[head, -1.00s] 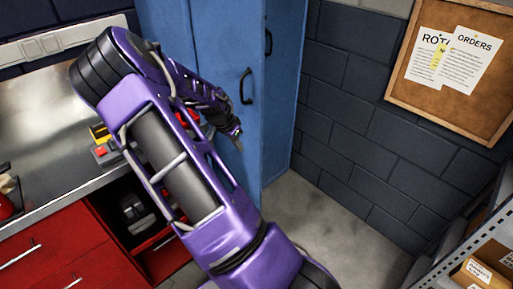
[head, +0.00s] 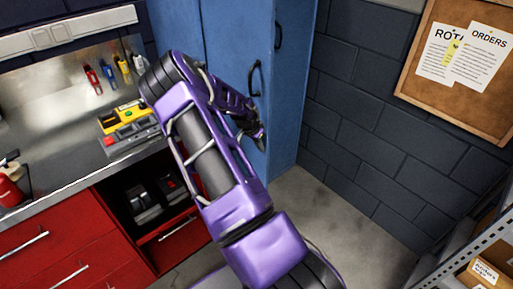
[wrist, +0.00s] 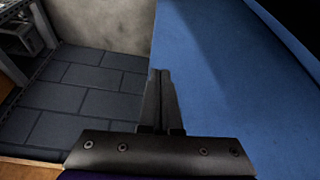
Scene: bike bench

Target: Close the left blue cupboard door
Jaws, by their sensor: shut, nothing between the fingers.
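The blue cupboard shows in the head view with two dark handles. The left door (head: 228,48) carries the nearer handle (head: 255,78). Its right edge stands in front of the right-hand blue panel (head: 292,100), so it looks ajar; how far I cannot tell. My gripper (head: 261,138) is low by that door's right edge, below the handle, partly hidden by my arm. In the wrist view my gripper (wrist: 161,72) has its fingers together and empty, in front of the left edge of a blue panel (wrist: 225,85). Whether they touch it is unclear.
A steel workbench (head: 40,130) with red drawers (head: 45,240) stands left, holding a yellow-and-red device (head: 128,122). An open compartment is below. A dark block wall (head: 370,130) and metal shelving (head: 470,235) are right. Grey floor (head: 330,230) is clear between.

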